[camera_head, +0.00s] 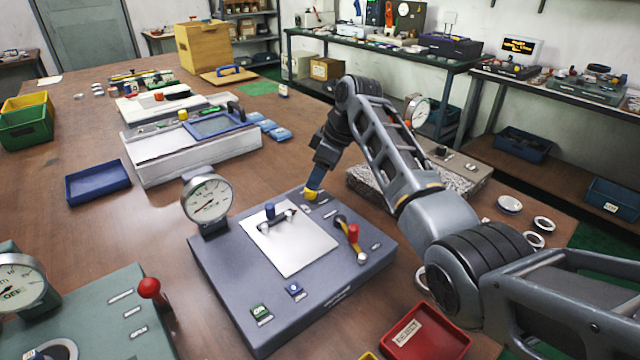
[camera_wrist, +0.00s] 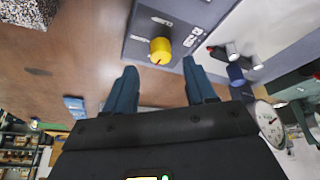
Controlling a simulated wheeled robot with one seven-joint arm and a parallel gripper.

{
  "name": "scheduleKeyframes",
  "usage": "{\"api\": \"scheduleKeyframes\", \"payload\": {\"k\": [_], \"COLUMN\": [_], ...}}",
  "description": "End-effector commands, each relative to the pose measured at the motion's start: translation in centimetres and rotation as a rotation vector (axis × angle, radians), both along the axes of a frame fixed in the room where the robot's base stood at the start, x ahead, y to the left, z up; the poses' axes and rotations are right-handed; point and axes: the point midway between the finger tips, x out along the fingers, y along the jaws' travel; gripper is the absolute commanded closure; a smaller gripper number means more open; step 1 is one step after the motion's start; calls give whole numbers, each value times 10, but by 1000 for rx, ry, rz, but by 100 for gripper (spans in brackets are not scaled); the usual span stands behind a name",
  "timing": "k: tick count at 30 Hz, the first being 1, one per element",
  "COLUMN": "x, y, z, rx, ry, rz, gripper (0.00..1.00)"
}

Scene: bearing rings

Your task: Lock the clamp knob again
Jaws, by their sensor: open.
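The yellow knob (camera_head: 311,195) stands on the back corner of the blue-grey fixture (camera_head: 225,268). In the wrist view the yellow knob (camera_wrist: 160,50) lies just beyond my fingertips, centred roughly between them. My gripper (camera_head: 316,182) points down at the knob from above, its blue fingers apart and empty. The two fingers show spread in the wrist view (camera_wrist: 160,72). I cannot tell whether either finger touches the knob. Labels beside the knob are too small to read.
The fixture also carries a dial gauge (camera_head: 207,198), a white plate (camera_head: 290,250), a blue-topped pin (camera_head: 270,211) and a red-knobbed lever (camera_head: 353,233). A granite block (camera_head: 365,182) stands close behind my gripper. A red tray (camera_head: 428,335) lies in front.

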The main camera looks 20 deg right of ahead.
Motion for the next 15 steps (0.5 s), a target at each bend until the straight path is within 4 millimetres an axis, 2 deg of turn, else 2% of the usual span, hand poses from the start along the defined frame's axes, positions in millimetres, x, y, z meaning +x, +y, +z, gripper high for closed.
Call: {"api": "scheduleKeyframes", "payload": {"k": [7,15], "x": [9,11], "y": [9,12], "z": [-31,-40], "rx": [0,-1], "ry": [1,-1], "rz": [1,1], "gripper": [44,44]}}
